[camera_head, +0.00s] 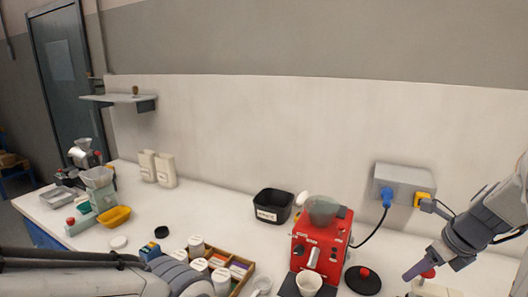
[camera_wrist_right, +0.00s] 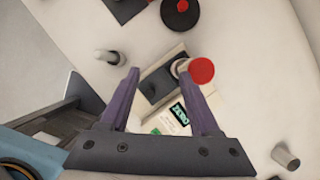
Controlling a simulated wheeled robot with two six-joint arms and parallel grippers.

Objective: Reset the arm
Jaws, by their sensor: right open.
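My right gripper (camera_head: 424,268) is at the right of the counter in the head view. Its purple fingers point down over a pale device with a red knob (camera_head: 428,273). In the right wrist view the gripper (camera_wrist_right: 160,82) has its fingers spread apart with nothing held between them. The pale device (camera_wrist_right: 160,118) lies beyond and between the fingers, with a dark plate, a "ZERO" label and the red knob (camera_wrist_right: 201,71) beside the right finger. I cannot tell if a finger touches the knob. My left arm crosses the bottom left of the head view; its gripper does not show.
A red grinder (camera_head: 320,245) with a pale cup (camera_head: 308,283) stands left of my right gripper. A black disc with a red knob (camera_head: 363,280) lies between them. A grey wall box (camera_head: 402,184) with plugs and a black bin (camera_head: 273,205) are behind.

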